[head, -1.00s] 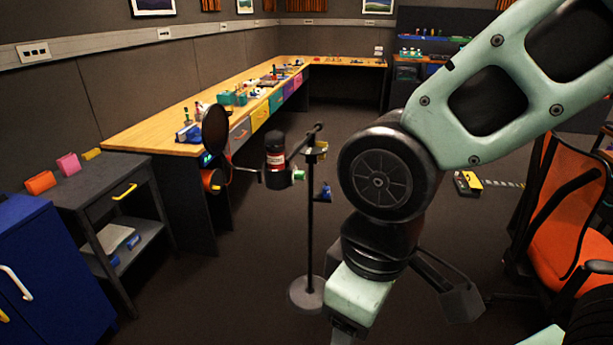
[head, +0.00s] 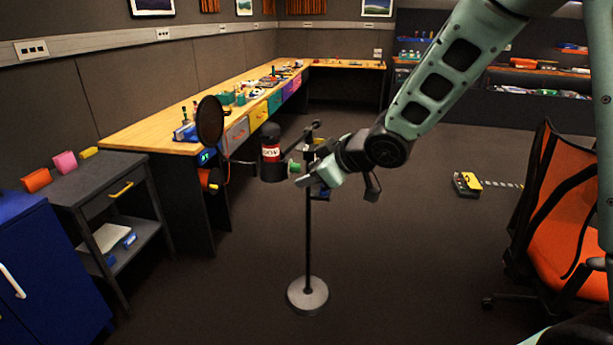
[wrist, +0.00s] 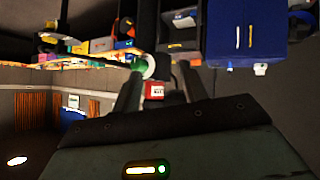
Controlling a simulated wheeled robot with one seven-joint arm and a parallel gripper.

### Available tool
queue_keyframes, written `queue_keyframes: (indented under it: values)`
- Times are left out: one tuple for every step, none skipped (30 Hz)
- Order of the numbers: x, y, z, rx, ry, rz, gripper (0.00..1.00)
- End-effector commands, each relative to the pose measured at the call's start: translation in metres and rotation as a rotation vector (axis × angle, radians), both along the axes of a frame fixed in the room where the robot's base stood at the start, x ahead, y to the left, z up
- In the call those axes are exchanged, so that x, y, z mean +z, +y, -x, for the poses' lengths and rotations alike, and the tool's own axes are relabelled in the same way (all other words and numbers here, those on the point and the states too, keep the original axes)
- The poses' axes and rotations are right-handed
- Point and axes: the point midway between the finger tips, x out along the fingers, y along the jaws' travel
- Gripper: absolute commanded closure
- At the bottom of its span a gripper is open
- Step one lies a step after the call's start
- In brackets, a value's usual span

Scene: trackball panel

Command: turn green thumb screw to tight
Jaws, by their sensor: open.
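The green thumb screw (head: 294,166) is on the right side of a black microphone with a red label (head: 271,153), held on a stand (head: 309,240). My gripper (head: 303,176) is open, close to the screw on its right. In the wrist view, the green screw (wrist: 138,65) with a pale round part shows by the tip of the left finger. My gripper also shows there (wrist: 162,72), with its two fingers apart. I cannot tell whether a finger touches the screw. The far side of the screw is hidden.
A round black pop filter (head: 210,121) hangs left of the microphone. A long wooden workbench (head: 150,132) runs behind. A grey cart (head: 110,168) and blue cabinet (head: 45,265) stand left. An orange chair (head: 570,220) stands right. The floor around the stand is clear.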

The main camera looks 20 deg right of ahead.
Motion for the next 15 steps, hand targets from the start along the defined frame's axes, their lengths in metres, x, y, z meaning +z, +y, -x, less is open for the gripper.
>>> queue_keyframes:
  values:
    - [-0.009,-0.02,-0.019,0.024,-0.058,-0.037,0.57]
    - [-0.01,-0.028,-0.027,0.05,-0.096,-0.061,0.57]
    - [-0.011,-0.04,-0.035,0.086,-0.143,-0.094,0.57]
    - [-0.013,-0.05,-0.04,0.113,-0.175,-0.12,0.57]
    - [-0.015,-0.059,-0.043,0.143,-0.207,-0.147,0.57]
    - [-0.018,-0.073,-0.044,0.181,-0.243,-0.186,0.57]
    - [-0.02,-0.083,-0.043,0.212,-0.269,-0.214,0.57]
    - [-0.022,-0.092,-0.041,0.241,-0.291,-0.244,0.57]
    - [-0.025,-0.104,-0.037,0.281,-0.318,-0.284,0.57]
    - [-0.027,-0.113,-0.032,0.308,-0.335,-0.313,0.57]
    - [-0.029,-0.121,-0.027,0.335,-0.348,-0.342,0.57]
    - [-0.031,-0.131,-0.02,0.365,-0.364,-0.379,0.57]
    - [-0.033,-0.138,-0.015,0.386,-0.374,-0.403,0.57]
    - [-0.034,-0.144,-0.01,0.404,-0.38,-0.427,0.57]
    - [-0.035,-0.151,-0.003,0.427,-0.388,-0.453,0.57]
